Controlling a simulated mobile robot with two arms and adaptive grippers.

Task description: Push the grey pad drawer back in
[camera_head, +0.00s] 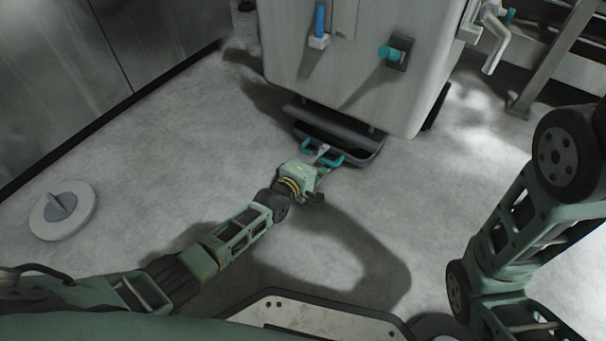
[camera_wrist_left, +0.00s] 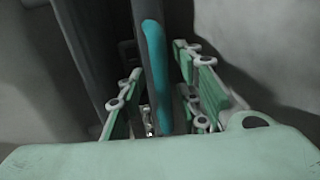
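The grey pad drawer (camera_head: 361,146) sticks out low under the white machine, just above the floor. A teal handle (camera_head: 331,159) is on its front. My left gripper (camera_head: 319,166) is at this handle, reaching in from the left. In the left wrist view, the teal handle (camera_wrist_left: 154,58) runs between the two fingers of my left gripper (camera_wrist_left: 160,108). The fingers stand apart on either side of it, with a visible gap on the left. Contact at the fingertips is hard to make out. My right arm shows at the right; its gripper is out of the picture.
The white machine body (camera_head: 365,85) stands above the drawer, with a blue handle (camera_head: 320,20) and a teal knob (camera_head: 390,53). A round white lid (camera_head: 63,210) lies on the floor at left. Metal cabinets (camera_head: 80,60) line the left. The floor around the drawer is clear.

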